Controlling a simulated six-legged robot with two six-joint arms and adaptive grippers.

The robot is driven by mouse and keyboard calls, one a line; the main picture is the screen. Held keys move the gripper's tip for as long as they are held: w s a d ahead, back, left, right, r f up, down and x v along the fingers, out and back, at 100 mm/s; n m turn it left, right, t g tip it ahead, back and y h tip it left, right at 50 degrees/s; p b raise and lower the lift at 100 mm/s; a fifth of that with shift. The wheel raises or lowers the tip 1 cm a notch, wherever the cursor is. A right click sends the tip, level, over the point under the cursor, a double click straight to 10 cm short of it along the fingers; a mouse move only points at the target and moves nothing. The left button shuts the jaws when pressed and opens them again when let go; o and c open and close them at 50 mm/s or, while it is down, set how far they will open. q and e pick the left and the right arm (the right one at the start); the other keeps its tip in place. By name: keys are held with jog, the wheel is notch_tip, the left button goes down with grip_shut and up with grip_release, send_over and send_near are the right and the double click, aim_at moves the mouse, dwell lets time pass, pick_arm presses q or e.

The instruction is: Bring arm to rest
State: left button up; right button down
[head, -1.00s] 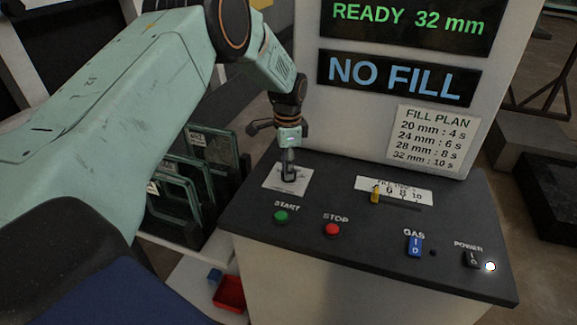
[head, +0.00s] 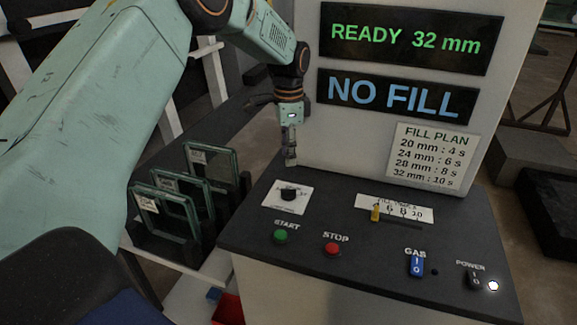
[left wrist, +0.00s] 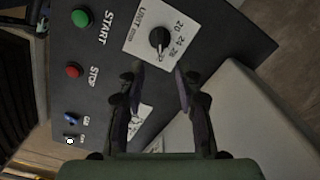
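My left gripper (head: 290,158) hangs pointing down above the far left part of the dark control panel (head: 350,242). It is apart from the black dial knob (head: 288,193) on its white plate, which lies just below it. In the left wrist view my left gripper (left wrist: 160,85) shows two parted fingers with nothing between them. The dial knob also shows in the left wrist view (left wrist: 159,38), ahead of the fingers, with its white pointer toward the numbers. My right gripper is not in view.
The panel carries a green START button (head: 280,236), red STOP button (head: 331,249), yellow slider (head: 375,212), blue GAS switch (head: 416,264) and POWER switch (head: 474,280) beside a lit lamp. The screens read "READY 32 mm" and "NO FILL". Glass panes (head: 172,205) stand in a rack at left.

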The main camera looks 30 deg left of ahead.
pick_arm(q)
jog(key=shift+a+r, duration=0.1)
jog(key=shift+r, duration=0.65)
